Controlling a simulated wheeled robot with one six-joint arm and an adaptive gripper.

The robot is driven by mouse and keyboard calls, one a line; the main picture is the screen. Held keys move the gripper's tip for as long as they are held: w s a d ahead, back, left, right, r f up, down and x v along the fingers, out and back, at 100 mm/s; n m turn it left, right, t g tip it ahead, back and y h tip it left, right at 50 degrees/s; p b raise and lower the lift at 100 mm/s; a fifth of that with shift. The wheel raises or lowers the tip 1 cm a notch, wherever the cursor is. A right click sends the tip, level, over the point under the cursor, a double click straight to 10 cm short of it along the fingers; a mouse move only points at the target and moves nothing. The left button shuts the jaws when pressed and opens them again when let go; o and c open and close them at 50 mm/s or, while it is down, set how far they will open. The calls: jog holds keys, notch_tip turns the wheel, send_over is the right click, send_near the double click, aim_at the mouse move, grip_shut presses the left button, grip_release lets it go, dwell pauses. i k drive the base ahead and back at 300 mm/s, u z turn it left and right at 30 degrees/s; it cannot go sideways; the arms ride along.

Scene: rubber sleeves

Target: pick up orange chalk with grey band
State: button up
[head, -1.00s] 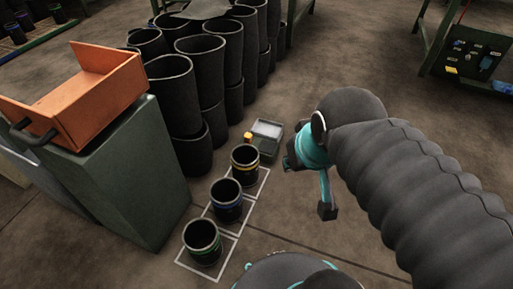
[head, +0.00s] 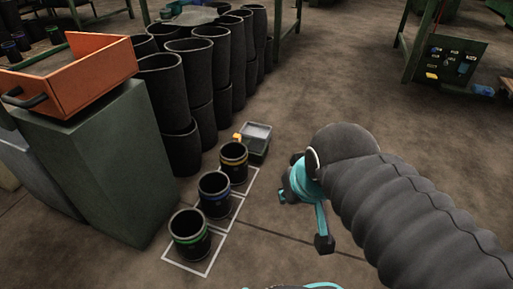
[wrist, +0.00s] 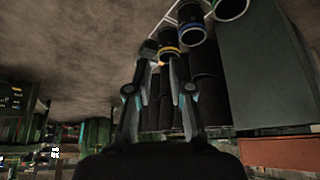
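A small orange piece (head: 237,137) shows beside a grey lidded box on the floor, just behind the farthest banded sleeve. It is too small to tell whether it is the chalk or has a grey band. A tiny orange spot (wrist: 161,64) also shows between the fingertips in the wrist view, but farther off.
Three black sleeves with green (head: 189,236), blue (head: 215,195) and yellow (head: 234,162) bands stand in white floor squares. The grey box (head: 257,136) is behind them. Tall black sleeves (head: 180,145) and a green cabinet (head: 105,165) with an orange tray (head: 75,80) stand left.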

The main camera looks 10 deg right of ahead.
aim_at(236, 137)
jog(key=z, duration=0.55)
jog(key=k, duration=0.65)
jog(key=z, duration=0.7)
jog(key=i, duration=1.2)
jog(key=u, duration=0.6)
jog(key=i, duration=1.1)
jog(key=u, duration=1.4)
jog(key=i, duration=0.45)
jog(key=u, duration=0.35)
